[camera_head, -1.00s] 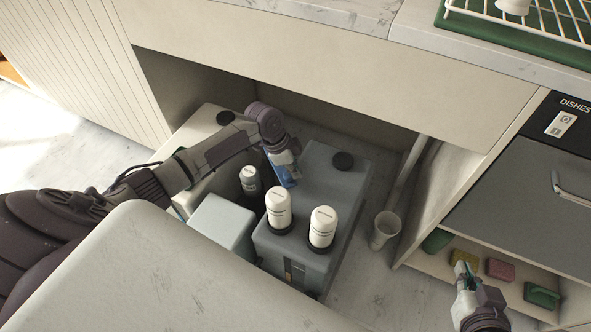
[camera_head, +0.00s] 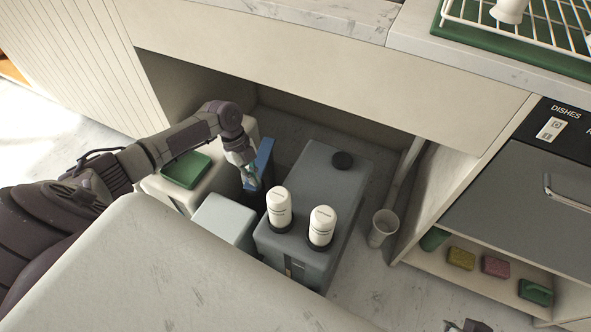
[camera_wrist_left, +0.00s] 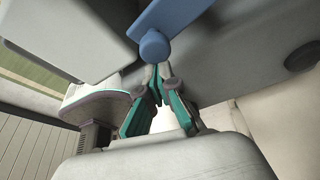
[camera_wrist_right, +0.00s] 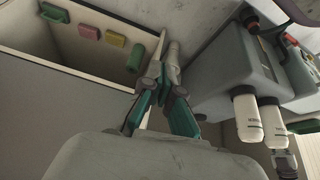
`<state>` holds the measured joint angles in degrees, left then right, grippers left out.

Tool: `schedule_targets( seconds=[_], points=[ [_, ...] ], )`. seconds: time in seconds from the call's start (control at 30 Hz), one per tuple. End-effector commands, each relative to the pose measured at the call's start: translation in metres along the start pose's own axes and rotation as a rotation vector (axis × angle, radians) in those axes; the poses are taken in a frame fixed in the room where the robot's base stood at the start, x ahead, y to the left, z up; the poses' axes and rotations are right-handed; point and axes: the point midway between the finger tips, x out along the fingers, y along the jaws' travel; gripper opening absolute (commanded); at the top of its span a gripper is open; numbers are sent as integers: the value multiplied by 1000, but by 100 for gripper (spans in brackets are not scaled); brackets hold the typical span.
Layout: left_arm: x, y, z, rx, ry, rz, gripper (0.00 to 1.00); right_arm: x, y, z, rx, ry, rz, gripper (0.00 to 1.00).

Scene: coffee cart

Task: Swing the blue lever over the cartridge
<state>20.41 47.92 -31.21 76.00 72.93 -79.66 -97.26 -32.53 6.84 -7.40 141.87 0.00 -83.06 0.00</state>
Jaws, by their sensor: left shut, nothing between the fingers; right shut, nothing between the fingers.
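The blue lever (camera_head: 264,158) is in the gap between the pale box and the grey tank. My left gripper (camera_head: 251,184) is shut and empty at its near end. In the left wrist view, the fingertips (camera_wrist_left: 159,70) are just below the round end of the blue lever (camera_wrist_left: 154,46); I cannot tell whether they touch. The dark-bodied cartridge beside the tank is hidden behind my left gripper in the head view, so whether the lever covers it is unclear. My right gripper (camera_wrist_right: 166,65) is shut and empty, away from the lever.
Two white bottles (camera_head: 279,208) (camera_head: 321,226) stand upside down on the grey tank (camera_head: 300,245). A light blue box (camera_head: 222,218) and a pale box with a green tray (camera_head: 186,169) stand left. A white cup (camera_head: 382,228) stands right. The cabinet panel (camera_head: 330,85) overhangs behind.

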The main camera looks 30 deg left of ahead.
Motion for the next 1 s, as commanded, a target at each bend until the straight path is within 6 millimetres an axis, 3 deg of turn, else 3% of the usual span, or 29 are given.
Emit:
schedule_targets(
  seconds=[0.17, 0.4, 1.0],
  points=[
    [-6, 10, 17, 95, -2, 36, 0, 2, -1, -11, -1, 52, -3, 0],
    [-11, 16, 30, 90, 0, 32, 0, 3, -2, -15, -2, 72, -4, 0],
    [-13, 18, 36, 88, -4, 32, 0, 2, -2, -17, -2, 79, -3, 0]
  ],
)
